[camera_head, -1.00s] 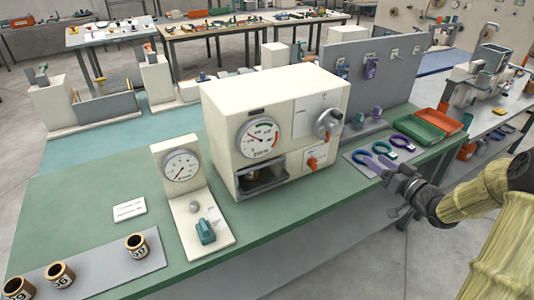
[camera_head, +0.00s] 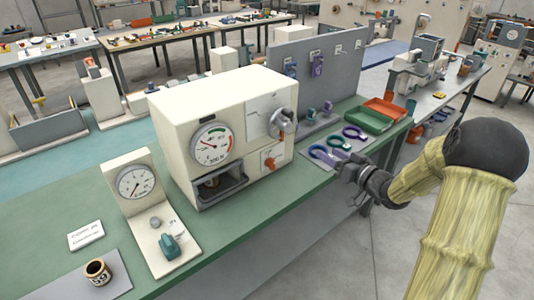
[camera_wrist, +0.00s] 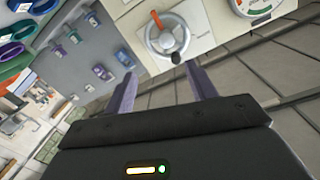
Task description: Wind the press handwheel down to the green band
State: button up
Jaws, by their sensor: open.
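The press is a cream box (camera_head: 222,130) on the green bench. Its round gauge (camera_head: 212,144) has a green band at the upper right and a red needle pointing to the upper left. My gripper (camera_head: 350,172) is to the right of the press, in front of the bench edge. In the wrist view my gripper (camera_wrist: 158,85) is open and empty, its fingers apart below the handwheel and not touching it.
A smaller gauge stand (camera_head: 144,205) is left of the press. Purple and green shackle-like loops (camera_head: 335,143), a green tray (camera_head: 364,121) and a red tray (camera_head: 384,108) lie right of it. A grey tool panel (camera_head: 330,62) stands behind.

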jog(key=s+f+m+g+h, duration=0.2)
jog(key=s+g+h, duration=0.3)
jog(key=s, duration=0.9)
jog(key=s+f+m+g+h, duration=0.2)
jog(key=s+f+g+h, duration=0.2)
jog(key=s, duration=1)
jog(key=shift+s+f+m+g+h, duration=0.2)
jog(key=shift+s+m+g+h, duration=0.1)
jog(key=shift+g+h, duration=0.7)
